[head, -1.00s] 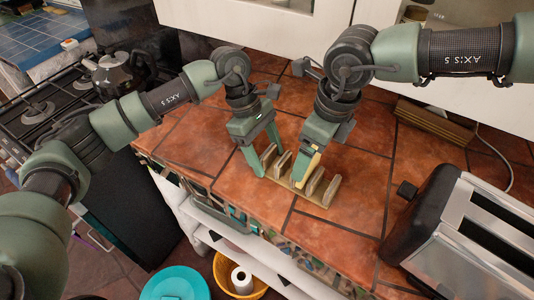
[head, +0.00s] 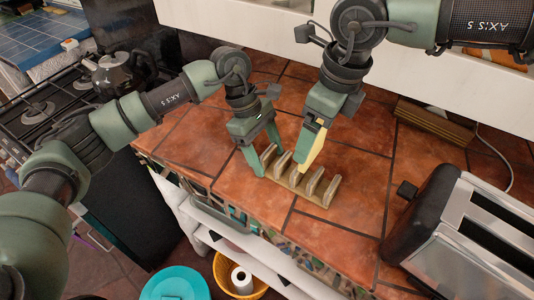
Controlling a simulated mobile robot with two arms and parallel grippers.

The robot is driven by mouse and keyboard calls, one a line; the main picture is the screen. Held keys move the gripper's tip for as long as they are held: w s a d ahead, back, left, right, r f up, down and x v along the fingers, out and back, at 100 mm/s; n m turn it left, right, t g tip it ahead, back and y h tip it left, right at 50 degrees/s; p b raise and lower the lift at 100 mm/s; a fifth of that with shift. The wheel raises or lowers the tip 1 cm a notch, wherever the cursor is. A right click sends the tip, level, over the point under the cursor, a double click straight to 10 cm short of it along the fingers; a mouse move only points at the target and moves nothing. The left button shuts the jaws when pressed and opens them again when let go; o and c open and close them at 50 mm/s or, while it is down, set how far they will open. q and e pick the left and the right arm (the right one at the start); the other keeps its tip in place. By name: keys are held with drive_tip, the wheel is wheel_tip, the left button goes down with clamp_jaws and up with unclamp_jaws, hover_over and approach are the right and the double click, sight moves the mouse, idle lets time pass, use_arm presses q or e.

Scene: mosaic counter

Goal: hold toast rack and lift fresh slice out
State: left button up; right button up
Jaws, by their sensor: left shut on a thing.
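The wooden toast rack (head: 331,191), with several upright dividers, stands on the tiled counter in the middle of the head view. My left gripper (head: 268,163) is shut on its left end. My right gripper (head: 309,158) is above the middle of the rack, pointing down. It is shut on the pale yellow slice (head: 318,149), which stands upright and is partly hidden by a green finger. The lower edge of the slice is near the divider tops; I cannot tell whether it is fully clear of them.
A silver and black toaster (head: 450,245) stands at the right. A wooden slatted item (head: 433,124) lies by the back wall. A stove with a kettle (head: 115,72) is at the left. The counter's front edge runs close to the rack; tiles behind it are clear.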

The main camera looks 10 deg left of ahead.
use_arm(q)
drive_tip(key=o, duration=1.1)
drive_tip(key=shift+c, duration=0.2)
drive_tip(key=v, duration=1.2)
drive_tip(key=shift+a+f, duration=0.1)
drive_tip(key=shift+f, duration=0.05)
